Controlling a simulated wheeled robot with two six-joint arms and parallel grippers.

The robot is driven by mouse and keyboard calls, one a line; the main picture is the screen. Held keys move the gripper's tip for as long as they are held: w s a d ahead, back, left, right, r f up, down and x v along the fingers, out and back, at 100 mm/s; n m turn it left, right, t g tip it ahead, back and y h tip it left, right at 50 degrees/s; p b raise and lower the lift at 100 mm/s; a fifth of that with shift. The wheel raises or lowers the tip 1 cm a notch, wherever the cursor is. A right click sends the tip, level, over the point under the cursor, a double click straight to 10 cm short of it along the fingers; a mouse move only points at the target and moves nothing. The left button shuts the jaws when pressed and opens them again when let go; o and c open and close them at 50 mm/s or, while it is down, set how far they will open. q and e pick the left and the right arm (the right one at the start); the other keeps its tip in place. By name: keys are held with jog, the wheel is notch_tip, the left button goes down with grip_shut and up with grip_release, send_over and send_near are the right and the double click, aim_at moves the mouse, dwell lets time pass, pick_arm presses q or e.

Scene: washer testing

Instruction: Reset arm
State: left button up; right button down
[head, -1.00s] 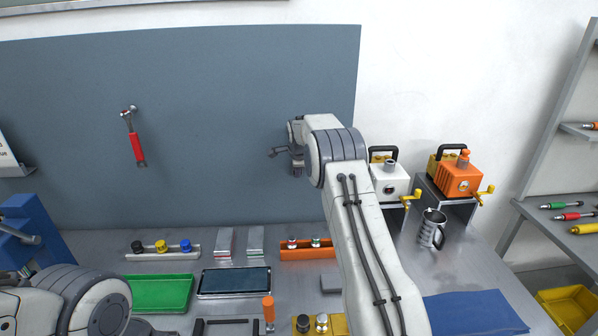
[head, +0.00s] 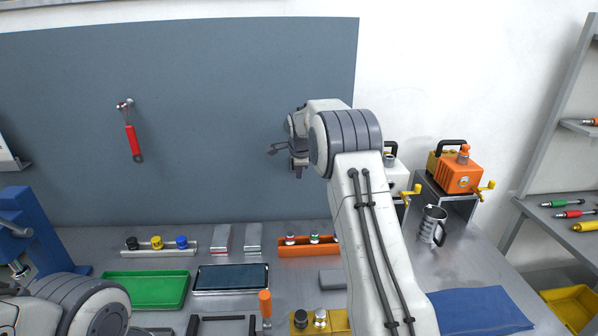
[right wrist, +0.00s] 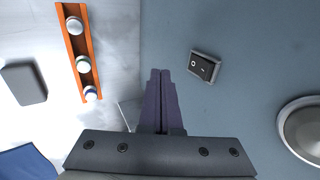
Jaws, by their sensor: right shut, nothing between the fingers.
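My right arm reaches up from the bottom of the head view, with its right gripper (head: 273,150) raised in front of the grey-blue wall panel (head: 220,120). The gripper is small and partly hidden by my wrist there. In the right wrist view its dark fingers (right wrist: 160,100) are together, with nothing between them. My left arm shows only as a link at the lower left; the left gripper is out of view.
Below stand an orange rack (head: 283,251) with capped pieces, a green tray (head: 160,290), a tablet (head: 232,278) and a grey block (head: 332,279). An orange machine (head: 460,176) and metal mug (head: 433,225) stand right. A wall switch (right wrist: 204,66) is beside the fingers.

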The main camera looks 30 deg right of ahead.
jog(key=a+b+v, duration=0.1)
jog(key=b+v, duration=0.1)
jog(key=v, duration=0.5)
jog(key=s+a+f+n+g+y, duration=0.1)
jog(key=s+a+n+y, duration=0.1)
jog(key=s+a+n, duration=0.8)
jog(key=s+a+n+g+y, duration=0.1)
jog(key=s+a+n, duration=0.45)
jog(key=a, duration=0.85)
jog(key=s+a+f+n+g, duration=0.1)
jog(key=s+a+f+n, duration=0.2)
jog(key=s+n, duration=0.4)
jog(key=s+a+f+n+g, duration=0.2)
jog(key=s+n, duration=0.5)
jog(key=s, duration=1.5)
notch_tip(320, 180, down, 2)
jog(key=shift+s+a+f+g, duration=0.1)
jog(key=shift+s+a+g, duration=0.15)
jog(key=shift+a, duration=0.2)
